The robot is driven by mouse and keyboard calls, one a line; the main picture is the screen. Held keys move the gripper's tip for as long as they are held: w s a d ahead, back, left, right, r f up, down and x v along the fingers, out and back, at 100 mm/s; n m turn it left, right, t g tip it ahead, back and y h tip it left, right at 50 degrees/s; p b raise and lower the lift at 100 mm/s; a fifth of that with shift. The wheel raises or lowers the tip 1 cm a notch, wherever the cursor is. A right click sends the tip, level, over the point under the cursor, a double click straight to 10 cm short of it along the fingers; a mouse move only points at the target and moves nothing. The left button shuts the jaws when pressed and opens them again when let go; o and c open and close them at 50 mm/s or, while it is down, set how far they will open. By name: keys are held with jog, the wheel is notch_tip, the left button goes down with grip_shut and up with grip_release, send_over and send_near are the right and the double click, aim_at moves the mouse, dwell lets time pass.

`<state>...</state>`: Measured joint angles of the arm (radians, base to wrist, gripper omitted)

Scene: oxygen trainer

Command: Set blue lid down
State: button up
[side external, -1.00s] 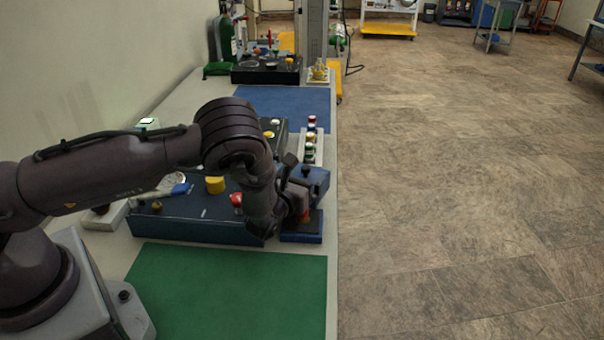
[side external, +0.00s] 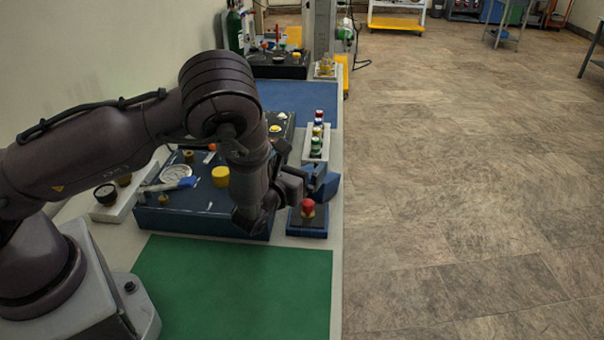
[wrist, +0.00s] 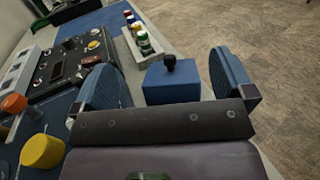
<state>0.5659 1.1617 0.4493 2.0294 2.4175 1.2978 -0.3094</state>
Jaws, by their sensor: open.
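The blue lid (wrist: 172,82), a box shape with a black knob on top, is between my two fingers in the wrist view, with a small gap on each side. My gripper (wrist: 170,85) is open around it. In the side external view my gripper (side external: 312,183) is low over the bench's right edge, behind the red button (side external: 308,207) on its dark blue base (side external: 307,230). The button is uncovered. The lid is largely masked by the gripper there, so its contact with the bench cannot be seen clearly.
A white rack (side external: 317,143) of several small capped bottles stands just beyond the gripper. A blue panel (side external: 200,218) with a yellow knob (side external: 220,176) and a gauge lies to the left. A green mat (side external: 235,288) in front is bare. The bench edge drops to the floor at right.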

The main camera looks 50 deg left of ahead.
jog(key=shift+r, duration=1.7)
jog(key=s+a+r+n+g+y, duration=0.3)
jog(key=s+a+r+n+g, duration=0.3)
jog(key=n, duration=0.5)
jog(key=s+a+r+n+g+y, duration=0.3)
jog(key=s+a+r+n+g, duration=0.2)
jog(key=s+r+n+g, duration=0.4)
jog(key=s+d+r+n+t+h, duration=0.2)
jog(key=s+d+n+h, duration=0.3)
jog(key=s+d+h, duration=0.1)
jog(key=s+d+r+n+t+h, duration=0.2)
jog(key=s+d+r+n+h, duration=0.1)
jog(key=s+d+n+h, duration=0.3)
jog(key=shift+s+d+r+n+h, duration=0.3)
jog(key=shift+d+h, duration=0.1)
jog(key=shift+d, duration=0.35)
jog(key=c, duration=0.9)
